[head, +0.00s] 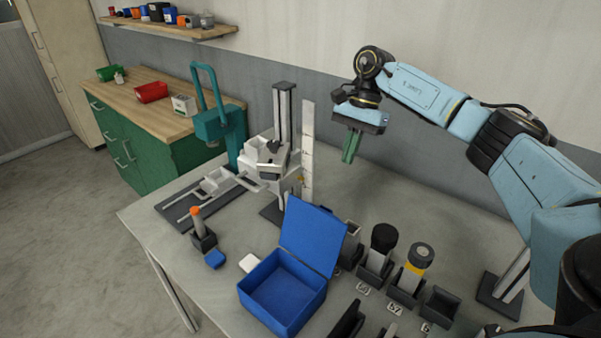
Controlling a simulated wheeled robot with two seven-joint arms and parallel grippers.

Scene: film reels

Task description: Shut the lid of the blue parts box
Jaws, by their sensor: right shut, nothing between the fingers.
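The blue parts box (283,300) stands on the grey table near the front middle. Its lid (313,236) is open, standing up and leaning back at the box's far right side. The inside of the box that shows looks empty. My right gripper (350,147) has green fingers that are shut and empty. It hangs above the back of the table, up and to the right of the lid, apart from it. My left gripper is not in view.
Dark holders with a black-capped cylinder (383,238) and a yellow-banded cylinder (418,260) stand right of the box. A grey column stand (284,120) and a teal press (222,125) stand behind it. An orange-tipped tool (197,221) is at left.

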